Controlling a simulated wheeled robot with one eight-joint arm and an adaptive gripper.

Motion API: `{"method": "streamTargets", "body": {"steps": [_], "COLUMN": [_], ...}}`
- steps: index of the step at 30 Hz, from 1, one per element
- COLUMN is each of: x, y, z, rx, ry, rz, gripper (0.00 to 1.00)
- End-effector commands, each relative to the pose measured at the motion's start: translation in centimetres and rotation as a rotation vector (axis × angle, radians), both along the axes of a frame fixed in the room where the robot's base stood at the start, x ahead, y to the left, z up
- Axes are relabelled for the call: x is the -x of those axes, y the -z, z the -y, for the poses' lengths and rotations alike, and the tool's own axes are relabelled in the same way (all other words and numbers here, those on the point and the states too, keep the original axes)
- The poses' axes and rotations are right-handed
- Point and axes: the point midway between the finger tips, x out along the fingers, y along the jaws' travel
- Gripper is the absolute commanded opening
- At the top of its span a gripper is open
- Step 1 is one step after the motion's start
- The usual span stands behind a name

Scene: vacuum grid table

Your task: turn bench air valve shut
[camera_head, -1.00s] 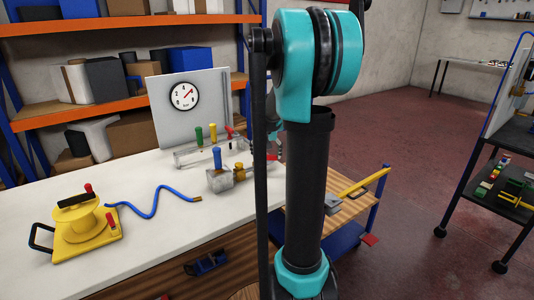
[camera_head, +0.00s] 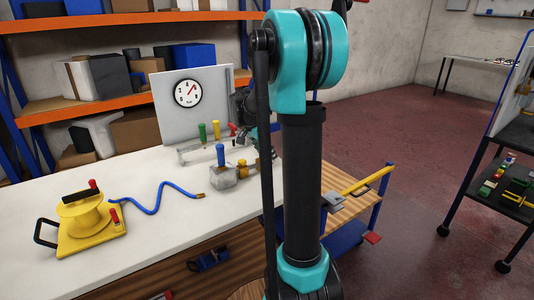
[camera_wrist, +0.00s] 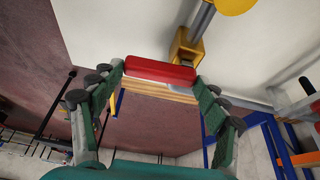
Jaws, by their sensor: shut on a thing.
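In the wrist view my gripper (camera_wrist: 160,84) is shut on a red valve handle (camera_wrist: 160,70), which lies crosswise between the green finger pads. A brass valve body (camera_wrist: 184,48) sits just beyond the handle, with a grey pipe leading away from it. In the head view my gripper (camera_head: 251,136) is partly hidden behind my arm, above the right end of the white bench (camera_head: 165,240). The brass valve (camera_head: 242,170) stands beside a grey block (camera_head: 222,178) with a blue handle. The red handle in my grip cannot be made out there.
A gauge (camera_head: 187,92) is on a grey panel behind a rack with green (camera_head: 202,132), yellow (camera_head: 216,131) and red (camera_head: 232,128) handles. A blue hose (camera_head: 155,197) and a yellow reel device (camera_head: 82,222) lie on the left of the bench.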

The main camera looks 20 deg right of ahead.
Motion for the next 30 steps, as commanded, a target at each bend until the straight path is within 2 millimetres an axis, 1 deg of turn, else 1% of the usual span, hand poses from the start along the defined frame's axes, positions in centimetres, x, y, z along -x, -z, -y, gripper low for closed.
{"method": "streamTargets", "body": {"steps": [8,21,22,26,27,30], "x": [0.05,0.06,0.05,0.05,0.04,0.04], "y": [0.02,0.03,0.03,0.02,0.02,0.02], "z": [-0.22,-0.24,-0.25,-0.24,-0.24,-0.24], "rx": [-0.001,-0.002,-0.002,-0.001,-0.001,-0.001], "ry": [0.064,0.071,0.071,0.071,0.070,0.070], "rz": [-0.001,0.000,0.000,0.000,0.000,0.001], "gripper": [0.23,0.23,0.78,0.94,0.96,0.96]}}
